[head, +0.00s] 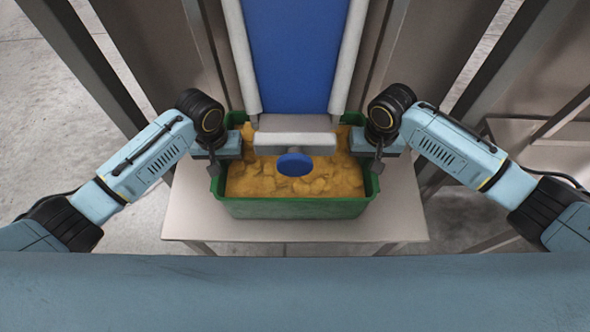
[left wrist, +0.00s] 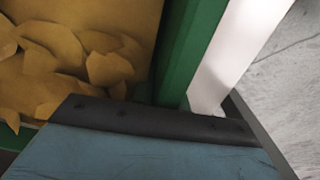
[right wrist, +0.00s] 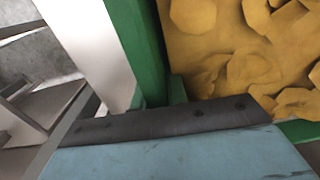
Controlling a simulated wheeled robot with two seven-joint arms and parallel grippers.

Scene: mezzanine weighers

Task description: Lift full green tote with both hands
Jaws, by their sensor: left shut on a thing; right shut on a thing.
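The green tote (head: 295,209) is full of yellow-brown chips (head: 290,180) and stands on a pale table below a chute. My left gripper (head: 214,166) is at the tote's left end wall and is shut on it. My right gripper (head: 377,165) is at the right end wall and is shut on it. The tote's green wall also shows in the left wrist view (left wrist: 184,50) and in the right wrist view (right wrist: 137,40). The fingertips are mostly hidden in both wrist views. The tote looks level; I cannot tell whether it touches the table.
The pale table (head: 300,231) has bare room in front of the tote. A blue chute (head: 295,55) with pale side rails comes down behind it. A pale bar (head: 295,139) and a blue disc (head: 294,164) hang over the tote's rear and middle. Grey posts stand on both sides.

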